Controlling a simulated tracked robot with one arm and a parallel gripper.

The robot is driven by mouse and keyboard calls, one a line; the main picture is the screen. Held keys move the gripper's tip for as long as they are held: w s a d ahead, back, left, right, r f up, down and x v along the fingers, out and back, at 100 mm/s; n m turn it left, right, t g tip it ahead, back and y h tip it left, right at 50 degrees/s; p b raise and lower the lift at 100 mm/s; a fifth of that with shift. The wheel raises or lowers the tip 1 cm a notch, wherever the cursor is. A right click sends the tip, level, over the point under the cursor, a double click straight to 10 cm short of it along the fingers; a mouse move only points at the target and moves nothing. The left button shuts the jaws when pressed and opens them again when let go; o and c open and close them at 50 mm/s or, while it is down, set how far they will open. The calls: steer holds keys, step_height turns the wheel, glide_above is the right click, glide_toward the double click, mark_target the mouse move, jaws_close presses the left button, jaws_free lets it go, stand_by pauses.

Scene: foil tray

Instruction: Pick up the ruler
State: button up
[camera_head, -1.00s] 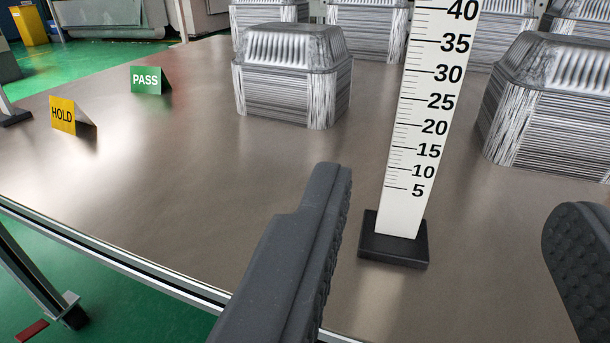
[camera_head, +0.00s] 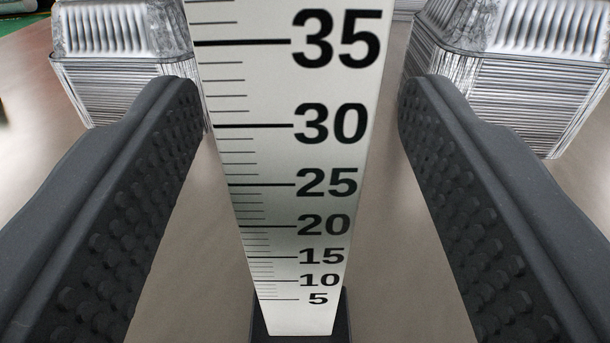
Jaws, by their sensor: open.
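The white ruler (camera_head: 275,150) with black marks and numbers stands upright in the middle of the view, and its top runs out of the picture. Its dark base (camera_head: 343,325) rests on the table at the bottom edge and shows only in part. My gripper (camera_head: 300,95) is open, with one dark studded finger on each side of the ruler. A gap shows between the ruler and each finger lower down. Near the fingertips the left finger looks close to the ruler's edge; I cannot tell whether it touches.
A stack of foil trays (camera_head: 115,50) stands behind the left finger, and another stack (camera_head: 525,75) stands behind the right finger. Both are close beyond the fingertips. The brown metal table (camera_head: 215,260) is bare around the ruler's base.

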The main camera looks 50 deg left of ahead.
steer(key=shift+x, duration=0.95)
jaws_close()
